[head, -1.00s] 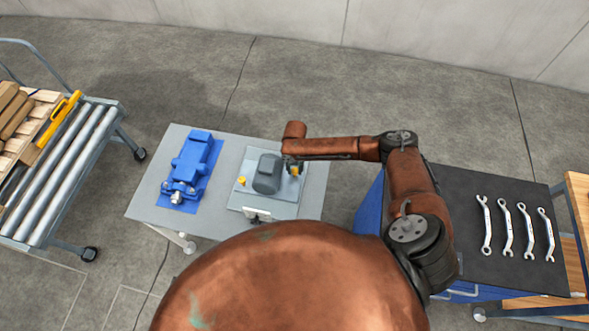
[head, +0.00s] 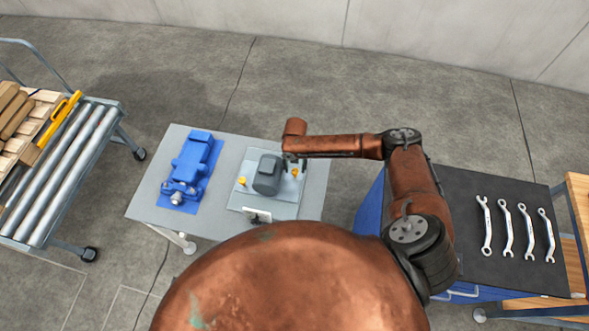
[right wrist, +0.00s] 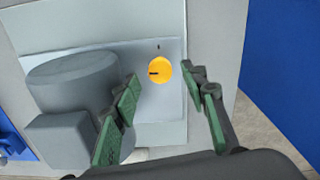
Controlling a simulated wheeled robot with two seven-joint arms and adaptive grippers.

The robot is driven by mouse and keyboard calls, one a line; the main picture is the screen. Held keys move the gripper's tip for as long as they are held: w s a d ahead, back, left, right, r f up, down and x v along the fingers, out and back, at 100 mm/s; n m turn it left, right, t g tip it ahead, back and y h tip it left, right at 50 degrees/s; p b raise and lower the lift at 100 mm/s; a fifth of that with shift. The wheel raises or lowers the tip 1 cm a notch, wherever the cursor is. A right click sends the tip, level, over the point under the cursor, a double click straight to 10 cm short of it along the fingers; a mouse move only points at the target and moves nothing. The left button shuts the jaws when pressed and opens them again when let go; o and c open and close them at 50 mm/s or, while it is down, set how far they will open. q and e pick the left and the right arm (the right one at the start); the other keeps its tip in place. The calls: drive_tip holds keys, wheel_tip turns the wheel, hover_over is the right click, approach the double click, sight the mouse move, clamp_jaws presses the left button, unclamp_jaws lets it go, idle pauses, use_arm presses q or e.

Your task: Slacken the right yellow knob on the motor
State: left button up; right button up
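The grey motor (head: 268,174) stands on a light plate on the table, and it also shows in the right wrist view (right wrist: 75,85). The right yellow knob (head: 294,172) is on the plate just right of the motor. In the right wrist view the knob (right wrist: 160,70) is round, with a dark pointer mark toward its left. My right gripper (right wrist: 164,80) is open, with its green-padded fingers spread on either side of the knob and apart from it. In the head view this gripper (head: 294,162) is at the knob. My left gripper is not in view.
The left yellow knob (head: 242,181) is on the motor's other side. A blue machine (head: 196,160) sits on the table's left part. Wrenches (head: 507,228) lie on a dark cart top (head: 462,205) at right. A roller conveyor (head: 75,165) stands at left.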

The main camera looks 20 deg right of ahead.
sight(295, 171)
wheel_tip(295, 171, up, 10)
drive_tip(key=shift+r, duration=0.2)
idle(0.6)
